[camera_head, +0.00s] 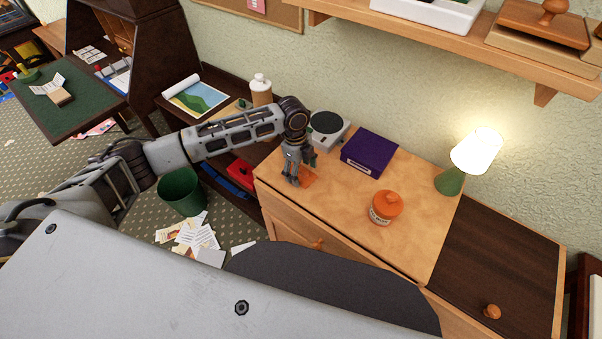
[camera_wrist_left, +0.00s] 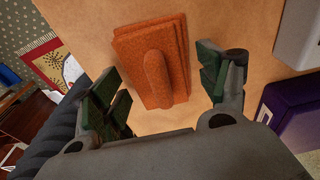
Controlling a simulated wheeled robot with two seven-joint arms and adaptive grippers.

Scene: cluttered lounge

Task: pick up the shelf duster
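The shelf duster looks like an orange block with a rounded handle ridge on top. It lies on the light wooden cabinet top (camera_head: 345,210), and its edge shows beside my left gripper in the head view (camera_head: 308,177). In the left wrist view the duster (camera_wrist_left: 155,62) lies between and beyond the fingers. My left gripper (camera_head: 297,178) points down over it, its fingers apart on either side. In the left wrist view the gripper (camera_wrist_left: 163,78) is open, with clear gaps to the duster. In the head view the gripper hides part of the duster. My right gripper is not in view.
A purple box (camera_head: 369,152) and a grey device with a round dark top (camera_head: 327,126) stand behind the gripper. An orange lidded jar (camera_head: 386,208) and a lit lamp (camera_head: 472,155) stand to the right. A wall shelf (camera_head: 400,31) hangs above. The cabinet top's front middle is clear.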

